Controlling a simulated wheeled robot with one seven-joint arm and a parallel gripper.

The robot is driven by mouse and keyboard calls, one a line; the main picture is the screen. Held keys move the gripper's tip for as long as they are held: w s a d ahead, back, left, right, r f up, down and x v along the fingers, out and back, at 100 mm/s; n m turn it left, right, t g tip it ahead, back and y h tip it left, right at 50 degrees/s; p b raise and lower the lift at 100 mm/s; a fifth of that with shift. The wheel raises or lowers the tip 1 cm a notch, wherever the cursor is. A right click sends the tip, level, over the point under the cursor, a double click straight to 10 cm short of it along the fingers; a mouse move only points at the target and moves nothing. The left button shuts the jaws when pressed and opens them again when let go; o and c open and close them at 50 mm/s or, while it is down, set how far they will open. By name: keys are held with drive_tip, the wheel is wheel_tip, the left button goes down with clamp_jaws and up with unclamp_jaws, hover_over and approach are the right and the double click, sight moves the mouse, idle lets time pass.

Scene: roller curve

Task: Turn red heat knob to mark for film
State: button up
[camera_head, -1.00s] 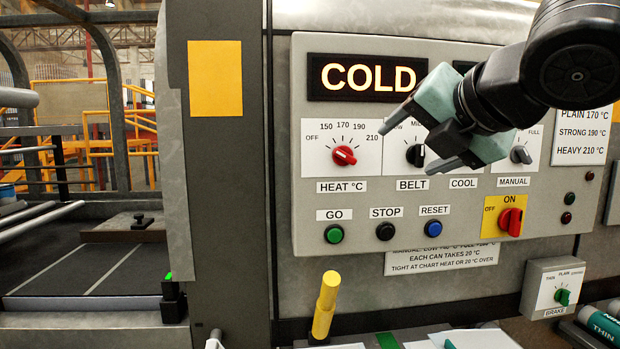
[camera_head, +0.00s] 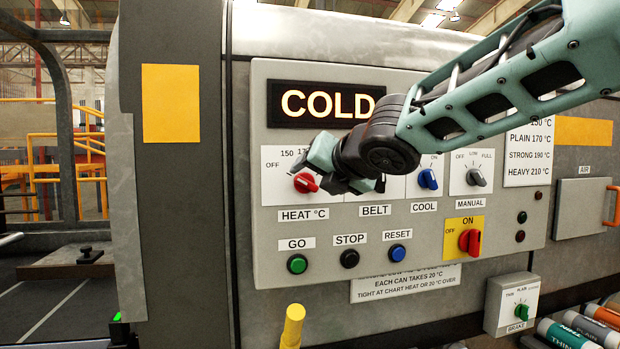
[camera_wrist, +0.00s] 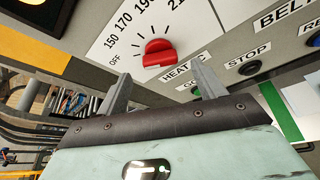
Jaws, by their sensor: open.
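The red heat knob (camera_head: 306,183) sits on a white dial marked OFF, 150, 170 and higher, on the grey control panel (camera_head: 262,235). My gripper (camera_head: 320,168) is just right of the knob in the head view and covers the dial's right part. In the wrist view the knob (camera_wrist: 159,53) lies ahead of my open fingers (camera_wrist: 160,72), between their lines, with nothing held. Its setting is hard to read. A chart (camera_head: 528,150) lists PLAIN 170, STRONG 190 and HEAVY 210 °C; its top line is partly hidden. The display (camera_head: 310,103) reads COLD.
The belt knob is hidden behind my gripper. The blue cool knob (camera_head: 428,179), grey manual knob (camera_head: 475,177) and red ON/OFF switch (camera_head: 470,241) are to the right. Green (camera_head: 297,264), black (camera_head: 349,258) and blue (camera_head: 398,252) buttons are below. A yellow handle (camera_head: 292,325) stands lower.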

sight(308, 183)
drive_tip(key=shift+p+x, duration=0.5)
drive_tip(key=shift+x, duration=1.55)
drive_tip(key=c, duration=1)
